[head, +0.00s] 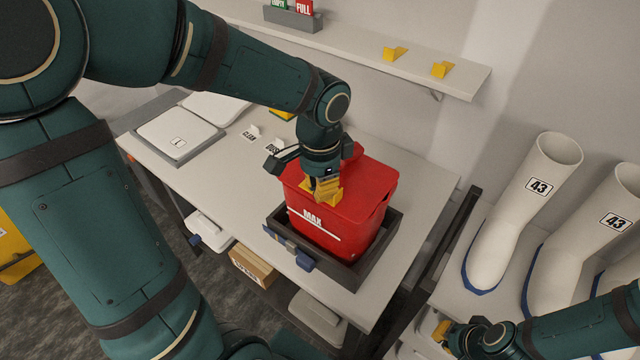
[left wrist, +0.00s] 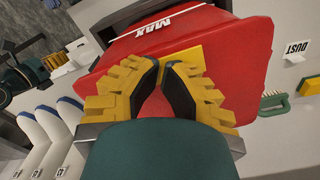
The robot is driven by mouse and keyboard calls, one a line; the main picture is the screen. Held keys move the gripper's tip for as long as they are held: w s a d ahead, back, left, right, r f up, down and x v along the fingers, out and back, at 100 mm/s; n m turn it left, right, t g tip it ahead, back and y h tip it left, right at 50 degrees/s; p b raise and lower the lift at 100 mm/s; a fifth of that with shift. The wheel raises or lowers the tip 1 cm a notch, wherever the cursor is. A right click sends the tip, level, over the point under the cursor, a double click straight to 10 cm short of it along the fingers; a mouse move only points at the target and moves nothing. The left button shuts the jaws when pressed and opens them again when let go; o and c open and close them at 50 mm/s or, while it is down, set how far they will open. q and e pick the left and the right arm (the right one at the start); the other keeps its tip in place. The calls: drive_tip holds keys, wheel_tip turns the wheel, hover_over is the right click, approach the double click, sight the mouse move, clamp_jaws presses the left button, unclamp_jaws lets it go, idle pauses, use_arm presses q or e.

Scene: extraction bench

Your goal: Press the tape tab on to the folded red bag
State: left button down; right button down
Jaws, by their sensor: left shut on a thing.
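The red bag (head: 345,205), marked MAX, stands upright in a dark tray on the bench, its folded top closed over. It fills much of the left wrist view (left wrist: 225,45). A flat yellow tab (left wrist: 187,57), which looks like the tape tab, lies at my left fingertips against the red surface. My left gripper (head: 325,188) points down at the bag's near top edge, its fingers drawn together on the tab; the fingers (left wrist: 161,72) hide part of it. My right gripper (head: 443,332) is low at the right, away from the bag; its jaws are unclear.
The dark tray (head: 390,232) has blue clips at its front. A white-lidded tray (head: 176,136) sits at the bench's left. A wall shelf (head: 350,45) runs behind, and white boots (head: 522,215) stand at the right.

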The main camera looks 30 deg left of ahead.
idle(0.3)
use_arm(q)
drive_tip(key=shift+r+p, duration=3)
drive_tip(key=shift+r, duration=0.55)
drive_tip(key=shift+f, duration=0.1)
